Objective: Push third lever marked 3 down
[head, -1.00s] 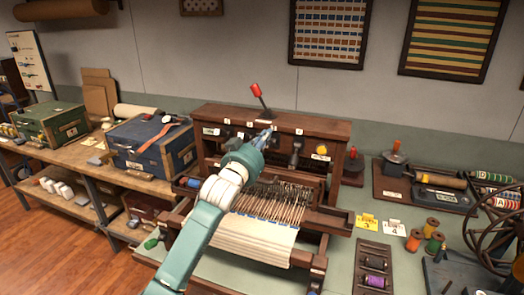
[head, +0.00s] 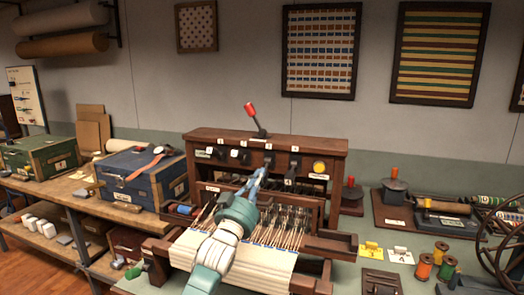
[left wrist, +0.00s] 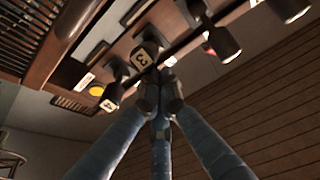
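The lever marked 3 shows as a dark knob with a "3" label in the left wrist view (left wrist: 146,53). In the head view its label (head: 268,147) is on the wooden front of the loom (head: 330,150). My left gripper (head: 264,170) reaches up to the loom front just below that label. In the left wrist view its blue fingers converge and their dark tips (left wrist: 160,92) are close together, just below lever 3. I cannot tell whether they touch it. The lever marked 4 (left wrist: 113,92) hangs beside the tips. My right gripper is out of view.
A red-knobbed lever (head: 250,108) stands on the loom's top. A yellow button (head: 319,167) is at the right of the front panel. Threads (head: 290,225) stretch below my arm. A blue chest (head: 145,178) stands left; spools (head: 424,266) stand right.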

